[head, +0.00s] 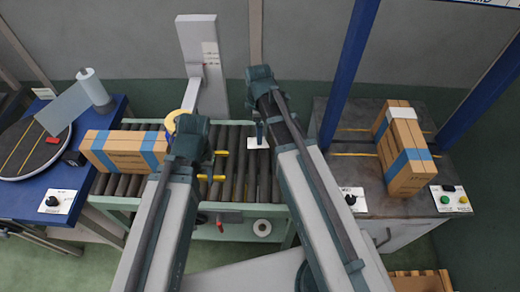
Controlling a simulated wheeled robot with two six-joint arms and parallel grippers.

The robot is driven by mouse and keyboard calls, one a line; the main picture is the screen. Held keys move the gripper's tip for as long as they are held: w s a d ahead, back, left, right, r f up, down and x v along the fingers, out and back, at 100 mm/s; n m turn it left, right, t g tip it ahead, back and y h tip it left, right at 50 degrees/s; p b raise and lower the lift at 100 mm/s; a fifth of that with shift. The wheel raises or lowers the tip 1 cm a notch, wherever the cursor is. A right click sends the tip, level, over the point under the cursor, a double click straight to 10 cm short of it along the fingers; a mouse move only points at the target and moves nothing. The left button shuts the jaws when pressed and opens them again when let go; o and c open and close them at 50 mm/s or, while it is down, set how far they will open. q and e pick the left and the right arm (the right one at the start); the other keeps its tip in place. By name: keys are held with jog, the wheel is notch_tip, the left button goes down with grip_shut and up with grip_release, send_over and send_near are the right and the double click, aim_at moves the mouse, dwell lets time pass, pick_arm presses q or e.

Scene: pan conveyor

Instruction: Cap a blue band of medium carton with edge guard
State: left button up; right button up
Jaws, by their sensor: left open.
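A cardboard carton (105,150) with blue bands lies on the left end of the roller conveyor. Another carton (402,183) stands on the right-hand table, with a blue band across its nearer part. A white piece (400,113), which looks like an edge guard, sits across its far part. My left gripper (217,165) is open above the conveyor rollers, right of the left carton, its yellow fingertips apart with nothing seen between them. My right gripper (259,135) is mostly hidden by its arm. A small white piece (258,144) shows at it; whether it is held is unclear.
The roller conveyor (235,185) runs between a blue table (20,205) with a round turntable and the grey right table (335,160). Blue posts (347,75) frame the right table. A grey column (202,60) stands behind the conveyor. Control boxes (448,200) sit at table edges.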

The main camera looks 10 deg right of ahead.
pick_arm(q)
jog(key=shift+f, duration=0.65)
pick_arm(e)
jog(key=shift+f, duration=0.7)
pick_arm(q)
notch_tip(320, 180, down, 5)
jog(key=b, duration=0.5)
jog(key=shift+f+b, duration=0.2)
jog(key=shift+b, duration=0.2)
pick_arm(e)
jog(key=f, duration=0.5)
jog(key=shift+d+f, duration=0.15)
jog(key=shift+d, duration=0.1)
pick_arm(q)
jog(key=shift+r, duration=0.1)
pick_arm(e)
jog(key=shift+c, duration=0.3)
jog(key=c, duration=1.3)
pick_arm(q)
jog(key=shift+r, duration=0.1)
pick_arm(e)
jog(key=shift+c, duration=0.3)
